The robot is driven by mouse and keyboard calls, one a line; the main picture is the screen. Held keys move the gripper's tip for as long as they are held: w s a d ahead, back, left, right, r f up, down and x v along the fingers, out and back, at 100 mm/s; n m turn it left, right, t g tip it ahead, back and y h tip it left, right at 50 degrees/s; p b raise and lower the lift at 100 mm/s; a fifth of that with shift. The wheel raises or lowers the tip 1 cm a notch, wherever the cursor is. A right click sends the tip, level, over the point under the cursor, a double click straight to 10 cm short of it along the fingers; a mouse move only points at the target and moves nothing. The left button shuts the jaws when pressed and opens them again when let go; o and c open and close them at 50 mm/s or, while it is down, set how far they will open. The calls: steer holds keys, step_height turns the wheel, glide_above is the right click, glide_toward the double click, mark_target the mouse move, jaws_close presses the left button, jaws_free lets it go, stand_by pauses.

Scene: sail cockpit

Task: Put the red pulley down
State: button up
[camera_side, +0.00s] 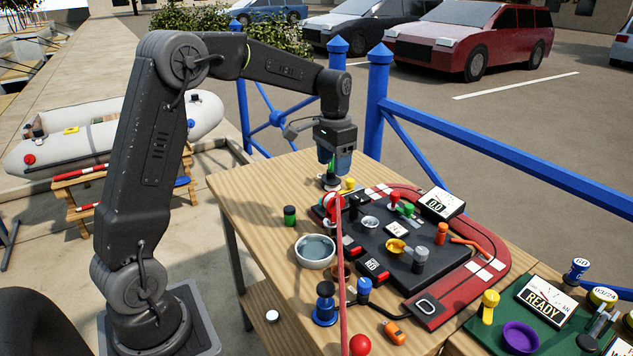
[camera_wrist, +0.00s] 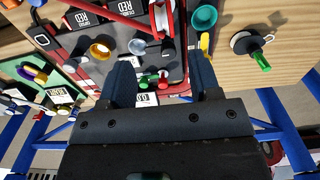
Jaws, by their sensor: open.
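The red pulley (camera_side: 333,203) is a round red piece at the back left of the dark control board (camera_side: 385,255), with a thin red line running from it toward the front. My gripper (camera_side: 336,172) is above the back edge of the table, just behind and above the pulley in the side view. Its blue fingers are apart in the wrist view (camera_wrist: 163,78), with no object clearly held between them.
A green-handled piece on a dark round base (camera_wrist: 246,43) stands close to my gripper. Red and green levers (camera_wrist: 150,82) rise from the board. A bowl (camera_side: 315,250) and green cylinder (camera_side: 290,215) stand left of it. Blue railing (camera_side: 377,100) runs behind the table.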

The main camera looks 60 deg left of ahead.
steer(key=s+d+r+t, duration=0.2)
steer(key=s+d+r, duration=0.3)
steer(key=s+d, duration=0.1)
steer(key=s+d+t, duration=0.1)
steer(key=s+d, duration=0.3)
steer(key=s, duration=0.4)
steer(key=s+d+t, duration=0.2)
steer(key=s+d, duration=0.3)
steer(key=s, duration=0.4)
steer(key=shift+s+r, duration=0.2)
steer(key=shift+o, duration=0.4)
steer(key=shift+s+d+f, duration=0.25)
steer(key=shift+s, duration=0.2)
steer(key=shift+w, duration=0.1)
